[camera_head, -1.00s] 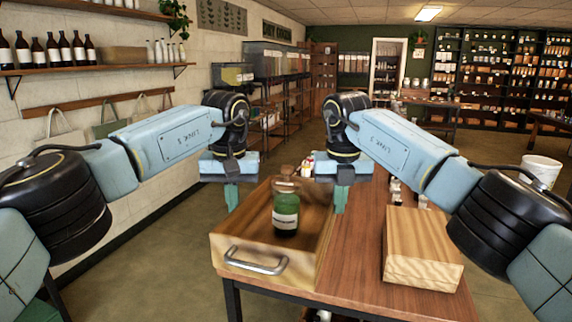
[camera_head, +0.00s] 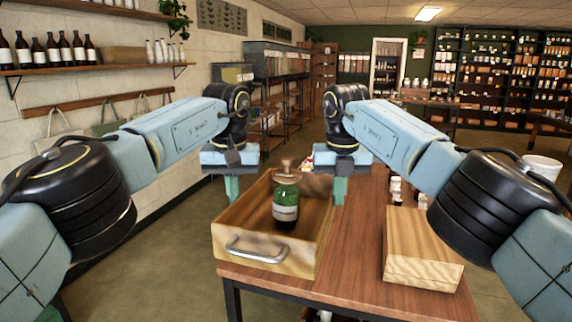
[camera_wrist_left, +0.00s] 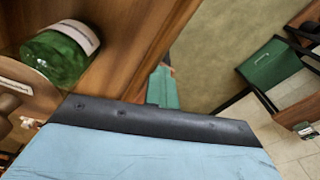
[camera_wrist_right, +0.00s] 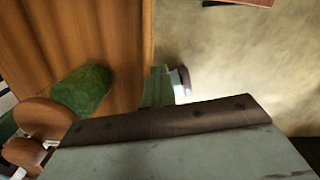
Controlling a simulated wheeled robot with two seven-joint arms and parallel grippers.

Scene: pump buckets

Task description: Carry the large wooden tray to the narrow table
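The large wooden tray (camera_head: 296,264) has a metal handle (camera_head: 257,250) on its near wall and sits at the left end of the brown table (camera_head: 345,280). A green bottle (camera_head: 286,207) with a wooden top stands inside it; the bottle also shows in the left wrist view (camera_wrist_left: 62,58) and right wrist view (camera_wrist_right: 82,90). My left gripper (camera_head: 232,188) is at the tray's left wall and my right gripper (camera_head: 340,190) at its right wall. I cannot tell which table is the narrow table.
A pale wooden box (camera_head: 423,252) lies on the table to the right of the tray. Small white-capped bottles (camera_head: 396,188) stand behind it. A white bucket (camera_head: 543,168) is at the far right. Open floor (camera_head: 150,270) lies left of the table, by the shelved wall.

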